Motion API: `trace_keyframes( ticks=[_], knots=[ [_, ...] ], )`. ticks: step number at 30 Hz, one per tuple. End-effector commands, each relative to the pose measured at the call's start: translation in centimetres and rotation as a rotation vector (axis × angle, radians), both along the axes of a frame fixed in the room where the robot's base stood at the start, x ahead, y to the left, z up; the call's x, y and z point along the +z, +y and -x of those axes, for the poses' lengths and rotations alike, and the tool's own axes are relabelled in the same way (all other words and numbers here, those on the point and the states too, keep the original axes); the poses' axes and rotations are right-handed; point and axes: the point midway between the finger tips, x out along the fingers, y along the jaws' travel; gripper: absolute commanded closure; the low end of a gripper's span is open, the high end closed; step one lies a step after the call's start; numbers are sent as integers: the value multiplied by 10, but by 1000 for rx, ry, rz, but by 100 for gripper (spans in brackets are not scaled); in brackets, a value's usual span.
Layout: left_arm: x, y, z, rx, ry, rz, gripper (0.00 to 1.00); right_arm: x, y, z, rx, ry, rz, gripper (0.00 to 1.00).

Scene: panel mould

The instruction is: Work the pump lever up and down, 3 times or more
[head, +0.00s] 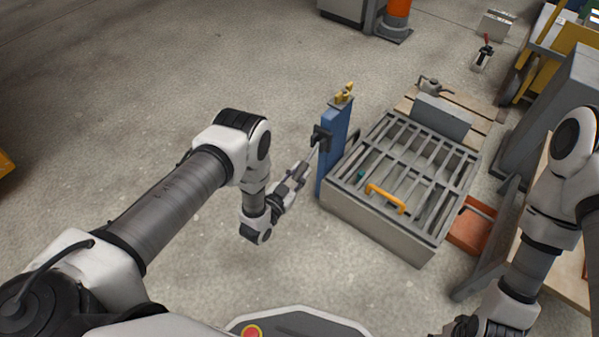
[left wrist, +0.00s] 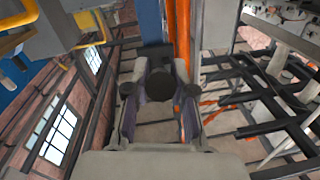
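The pump is a tall blue post (head: 333,148) at the left side of the grey slatted mould bed. A dark bracket sits on its left face, and a thin lever (head: 314,157) slopes from there down to the left. My left gripper (head: 305,167) is at the lever's outer end. In the left wrist view a dark round end of the lever (left wrist: 160,88) lies between the two fingers, which lean in against both its sides. The gripper looks shut on it. The blue post also shows behind it (left wrist: 151,20). My right arm is at the lower right; its fingers are out of view.
The slatted bed (head: 378,228) with a yellow handle (head: 385,198) stands right of the post. An orange-red tray (head: 472,228) lies right of the bed. Grey uprights and a bench stand at the right. The concrete floor left of the post is clear.

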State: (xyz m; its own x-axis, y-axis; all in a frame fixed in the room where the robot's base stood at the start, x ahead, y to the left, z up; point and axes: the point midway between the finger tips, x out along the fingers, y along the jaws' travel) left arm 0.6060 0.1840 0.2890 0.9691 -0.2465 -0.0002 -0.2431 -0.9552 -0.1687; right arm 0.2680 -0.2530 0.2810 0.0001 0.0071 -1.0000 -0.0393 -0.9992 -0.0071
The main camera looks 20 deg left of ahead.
Motion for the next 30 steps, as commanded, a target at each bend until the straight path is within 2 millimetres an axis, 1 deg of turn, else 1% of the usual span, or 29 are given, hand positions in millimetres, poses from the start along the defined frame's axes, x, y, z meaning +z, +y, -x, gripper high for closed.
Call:
trace_keyframes(
  ticks=[5,11,14,20,24,30],
  knots=[
    [1,0,0,0,4,-2,100,2,0,0,0,0,0,50],
    [9,1,2,1,43,-16,100,16,0,0,0,0,0,50],
    [15,2,4,0,85,-32,100,29,0,0,0,0,0,50],
    [33,3,9,1,212,-77,100,65,0,0,0,0,0,50],
    [47,4,11,1,328,-119,100,91,0,0,0,0,0,50],
    [65,4,12,0,504,-184,100,123,0,0,0,0,0,50]
  ],
)
